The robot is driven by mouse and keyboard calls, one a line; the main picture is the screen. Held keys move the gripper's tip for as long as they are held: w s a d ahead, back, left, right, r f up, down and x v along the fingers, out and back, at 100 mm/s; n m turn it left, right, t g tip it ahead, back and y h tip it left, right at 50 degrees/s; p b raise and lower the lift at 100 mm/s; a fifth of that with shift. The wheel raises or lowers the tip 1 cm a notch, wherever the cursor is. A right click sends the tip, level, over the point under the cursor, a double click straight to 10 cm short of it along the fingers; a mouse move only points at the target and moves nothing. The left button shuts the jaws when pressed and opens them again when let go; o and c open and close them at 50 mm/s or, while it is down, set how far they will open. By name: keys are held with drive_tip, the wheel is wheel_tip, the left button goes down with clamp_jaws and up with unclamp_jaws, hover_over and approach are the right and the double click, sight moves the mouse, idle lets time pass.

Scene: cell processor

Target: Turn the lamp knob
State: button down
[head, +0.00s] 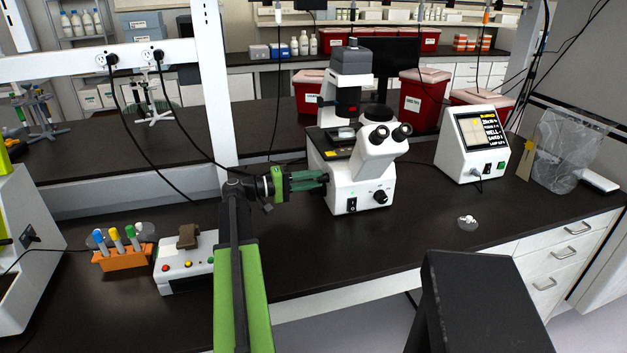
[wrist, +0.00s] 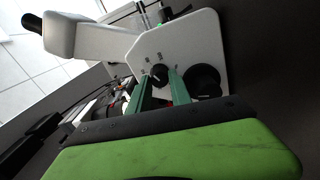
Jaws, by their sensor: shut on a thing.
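The white microscope (head: 358,180) stands on the dark bench in the head view. Its white side panel (wrist: 185,42) fills the upper middle of the wrist view. The small black lamp knob (wrist: 159,71), with faint marks around it, sits on this panel. My gripper (wrist: 158,82) has one green finger on each side of the knob and is shut on it. In the head view my gripper (head: 323,178) reaches the microscope's left side, and the lamp knob is hidden there.
A larger black knob (wrist: 203,81) sits just right of my fingers in the wrist view. A white device with a screen (head: 474,143) stands right of the microscope. An orange tube rack (head: 122,258) and a white box with buttons (head: 185,268) stand at the left front.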

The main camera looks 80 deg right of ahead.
drive_tip(key=shift+m, duration=0.3)
idle(0.4)
drive_tip(key=c, duration=1.2)
unclamp_jaws()
drive_tip(key=shift+o, duration=0.2)
drive_tip(key=shift+w, duration=0.15)
drive_tip(key=v, duration=1.7)
drive_tip(key=shift+w+a, duration=0.1)
drive_tip(key=shift+a, duration=0.05)
